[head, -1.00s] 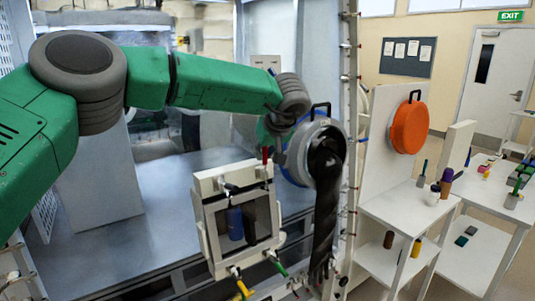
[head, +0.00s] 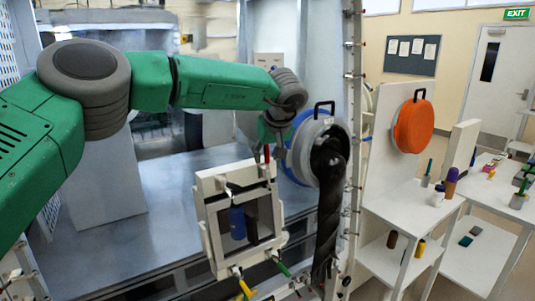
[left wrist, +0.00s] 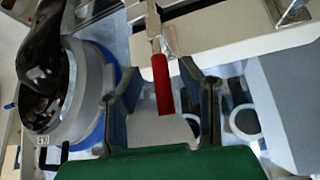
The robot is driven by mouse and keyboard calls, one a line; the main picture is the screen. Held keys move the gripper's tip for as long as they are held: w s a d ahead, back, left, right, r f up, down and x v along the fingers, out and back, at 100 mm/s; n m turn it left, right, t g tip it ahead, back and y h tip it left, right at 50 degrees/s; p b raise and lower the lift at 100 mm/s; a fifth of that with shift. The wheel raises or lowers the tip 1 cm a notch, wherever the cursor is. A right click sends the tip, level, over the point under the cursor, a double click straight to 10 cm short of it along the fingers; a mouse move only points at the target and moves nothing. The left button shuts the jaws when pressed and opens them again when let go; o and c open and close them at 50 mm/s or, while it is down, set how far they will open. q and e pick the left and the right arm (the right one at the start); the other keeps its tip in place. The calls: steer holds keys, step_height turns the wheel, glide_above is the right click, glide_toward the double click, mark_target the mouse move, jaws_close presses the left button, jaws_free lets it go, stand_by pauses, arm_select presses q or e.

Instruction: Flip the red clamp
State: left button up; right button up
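The red clamp (head: 267,153) is on the upper right corner of a white frame (head: 203,187). Its red handle stands up above the frame in the head view. In the left wrist view the red handle (left wrist: 162,84) hangs from a metal arm, between my two fingers. My left gripper (head: 273,137) is beside and just above the handle. Its fingers (left wrist: 160,74) are apart, one on each side of the handle, with a visible gap on the left. Contact on the right is unclear. My right gripper does not show.
A round port with a blue ring (head: 295,140) and a black glove (head: 327,190) is just right of my left gripper. A green-handled clamp (head: 281,267) and a yellow-handled clamp (head: 243,287) are at the frame's lower edge. A blue bottle (head: 237,222) shows through the frame.

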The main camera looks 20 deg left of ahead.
arm_select(q)
steer(key=shift+r, duration=0.2)
steer(key=shift+s+r, duration=0.15)
steer(key=shift+r, duration=0.15)
steer(key=v, duration=1.1)
steer(key=shift+d, duration=0.25)
steer(key=shift+f, duration=0.1)
